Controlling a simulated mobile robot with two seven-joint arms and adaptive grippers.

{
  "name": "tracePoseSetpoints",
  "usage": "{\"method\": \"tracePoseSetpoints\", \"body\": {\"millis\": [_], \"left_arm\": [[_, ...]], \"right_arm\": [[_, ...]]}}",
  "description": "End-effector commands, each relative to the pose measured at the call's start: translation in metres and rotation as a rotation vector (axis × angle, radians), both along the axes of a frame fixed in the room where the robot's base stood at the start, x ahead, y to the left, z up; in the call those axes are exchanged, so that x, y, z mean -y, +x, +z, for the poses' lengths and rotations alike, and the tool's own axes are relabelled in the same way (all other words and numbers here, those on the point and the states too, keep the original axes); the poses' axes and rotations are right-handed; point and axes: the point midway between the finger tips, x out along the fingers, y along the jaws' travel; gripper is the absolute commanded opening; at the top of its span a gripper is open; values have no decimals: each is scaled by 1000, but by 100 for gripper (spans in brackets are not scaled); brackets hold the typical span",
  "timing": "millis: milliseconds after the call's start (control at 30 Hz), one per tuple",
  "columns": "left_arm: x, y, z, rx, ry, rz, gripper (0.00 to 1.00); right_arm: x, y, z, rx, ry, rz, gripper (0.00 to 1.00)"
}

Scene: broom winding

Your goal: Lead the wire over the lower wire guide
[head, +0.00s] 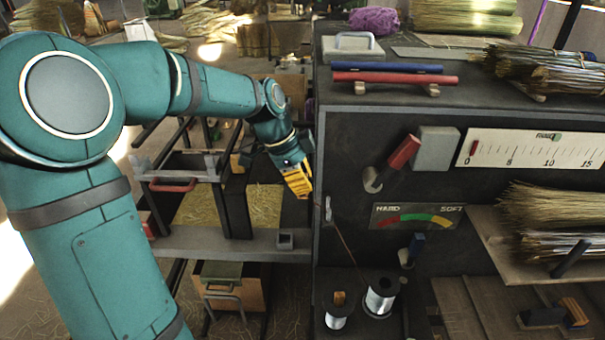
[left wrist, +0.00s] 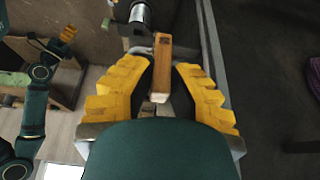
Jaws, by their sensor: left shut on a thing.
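My left gripper (head: 300,178) is by the left edge of the dark machine panel (head: 350,135). In the left wrist view its yellow fingers (left wrist: 162,75) are on either side of a small wooden block (left wrist: 161,65), shut on it. A thin coppery wire (head: 345,243) runs from near the panel's left edge down towards the spools. A small metal fitting (head: 327,209), possibly the lower wire guide, sits on that edge just below my left gripper. My right gripper (left wrist: 68,33) shows small in the left wrist view, too small to judge.
A silver spool (head: 381,296) and a smaller spool (head: 338,316) stand at the panel's foot. A red-handled lever (head: 402,154), a hard-soft gauge (head: 417,216) and a blue-handled lever (head: 414,246) are on the panel. Straw bundles (head: 550,215) lie on the right shelf.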

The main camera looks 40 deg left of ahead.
Motion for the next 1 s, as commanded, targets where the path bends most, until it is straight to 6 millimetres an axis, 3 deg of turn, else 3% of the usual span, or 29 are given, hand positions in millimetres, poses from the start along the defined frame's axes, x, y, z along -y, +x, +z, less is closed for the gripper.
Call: {"method": "tracePoseSetpoints", "body": {"millis": [500, 1000], "left_arm": [[0, 0, -59, -1, -1, 1, 0], [0, 0, -70, 0, 0, 1, 0]], "right_arm": [[0, 0, 3, 0, 0, 0, 0], [0, 0, 3, 0, 0, 0, 0]]}}
